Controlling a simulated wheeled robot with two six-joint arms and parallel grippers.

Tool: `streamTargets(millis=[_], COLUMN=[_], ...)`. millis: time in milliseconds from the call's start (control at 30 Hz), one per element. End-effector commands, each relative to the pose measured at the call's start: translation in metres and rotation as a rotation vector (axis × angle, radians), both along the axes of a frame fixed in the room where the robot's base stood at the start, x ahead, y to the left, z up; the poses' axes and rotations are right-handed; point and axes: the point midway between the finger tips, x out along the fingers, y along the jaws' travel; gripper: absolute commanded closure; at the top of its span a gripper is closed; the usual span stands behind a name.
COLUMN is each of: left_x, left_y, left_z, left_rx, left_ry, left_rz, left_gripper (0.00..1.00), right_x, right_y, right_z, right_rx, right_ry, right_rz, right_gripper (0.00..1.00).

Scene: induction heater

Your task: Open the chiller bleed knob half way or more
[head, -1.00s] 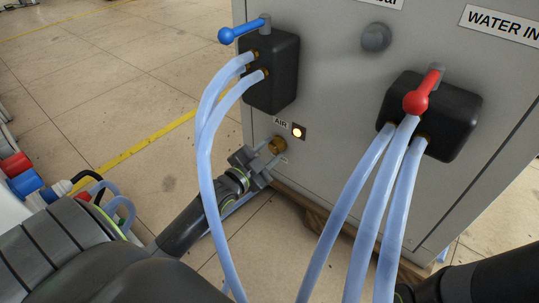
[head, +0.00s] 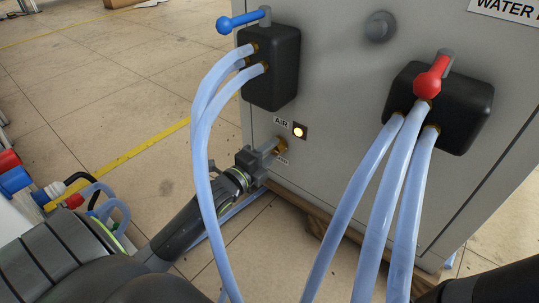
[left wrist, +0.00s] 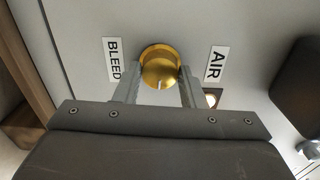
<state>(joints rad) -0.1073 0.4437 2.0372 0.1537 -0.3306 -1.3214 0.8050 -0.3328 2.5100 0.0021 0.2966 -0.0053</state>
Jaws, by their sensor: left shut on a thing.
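The brass bleed knob (head: 281,147) sits low on the grey cabinet front, below the lit AIR indicator. In the left wrist view the gold knob (left wrist: 160,66) is between the BLEED and AIR labels, with a pale mark near its lower edge. My left gripper (head: 274,148) reaches the knob from the lower left and partly hides it. In the left wrist view my left gripper's fingers (left wrist: 160,80) are shut on the knob, one on each side. My right gripper is out of view; only a dark part of my right arm shows at the lower right.
A blue-handled valve (head: 240,20) and a red-handled valve (head: 432,77) sit on black blocks above. Pale blue hoses (head: 203,150) hang left of the knob, in front of my left arm. More hoses (head: 375,215) hang to the right. The AIR lamp (head: 299,131) glows.

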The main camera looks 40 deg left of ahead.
Motion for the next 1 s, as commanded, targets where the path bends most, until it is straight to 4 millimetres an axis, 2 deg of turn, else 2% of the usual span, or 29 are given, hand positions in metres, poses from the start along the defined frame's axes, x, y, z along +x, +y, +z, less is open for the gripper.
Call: streamTargets(millis=[433, 1000], left_x=[-0.0007, -0.0008], left_y=[-0.0005, -0.0004], left_z=[-0.0016, -0.0012], left_rx=[0.285, 0.356], left_ry=[-0.02, -0.025], left_rz=[-0.001, -0.001], left_gripper=[0.86, 0.86], right_x=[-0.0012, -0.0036], right_y=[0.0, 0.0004], right_z=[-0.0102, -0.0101], right_rx=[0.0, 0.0], right_ry=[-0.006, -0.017], right_rz=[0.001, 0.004], right_gripper=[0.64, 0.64])
